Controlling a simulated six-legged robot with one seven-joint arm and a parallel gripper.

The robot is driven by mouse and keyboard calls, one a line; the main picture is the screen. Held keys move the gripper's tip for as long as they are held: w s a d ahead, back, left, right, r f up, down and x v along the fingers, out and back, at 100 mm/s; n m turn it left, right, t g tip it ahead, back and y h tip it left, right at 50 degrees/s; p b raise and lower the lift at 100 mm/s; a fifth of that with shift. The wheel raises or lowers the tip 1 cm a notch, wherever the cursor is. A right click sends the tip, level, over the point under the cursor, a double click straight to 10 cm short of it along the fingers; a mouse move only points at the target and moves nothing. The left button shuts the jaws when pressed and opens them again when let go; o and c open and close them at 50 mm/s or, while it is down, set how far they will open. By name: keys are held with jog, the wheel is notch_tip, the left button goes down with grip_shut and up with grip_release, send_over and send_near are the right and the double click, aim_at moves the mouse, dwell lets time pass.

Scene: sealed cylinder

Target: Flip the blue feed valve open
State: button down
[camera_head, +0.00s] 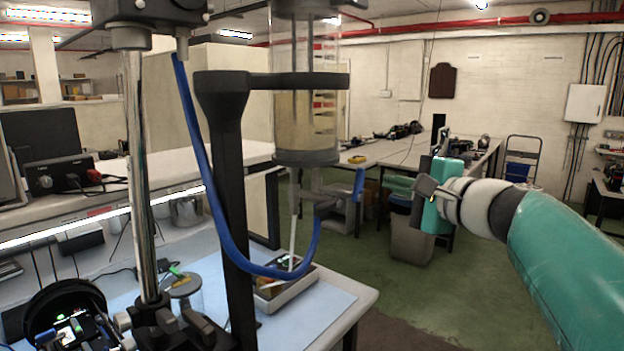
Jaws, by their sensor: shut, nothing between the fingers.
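The blue feed valve handle (359,184) is a short upright lever. It sits on a grey valve fitting (336,193) below the clear sealed cylinder (306,125), which holds tan material. A blue hose (206,180) loops down and back up to the area under the cylinder. My gripper (418,188) is at the right end of the valve area, apart from the blue handle with a visible gap in the picture. Its fingers look close together and empty. My arm reaches in from the lower right.
A dark stand (233,160) and a chrome post (140,170) hold the cylinder rig over a bench with a blue mat (320,293). A tray (285,287) sits below the cylinder. A grey bin (412,238) and tables stand behind. Open green floor lies at the right.

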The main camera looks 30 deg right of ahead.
jog(key=s, duration=0.8)
jog(key=shift+a+r, duration=0.3)
jog(key=shift+r, duration=0.1)
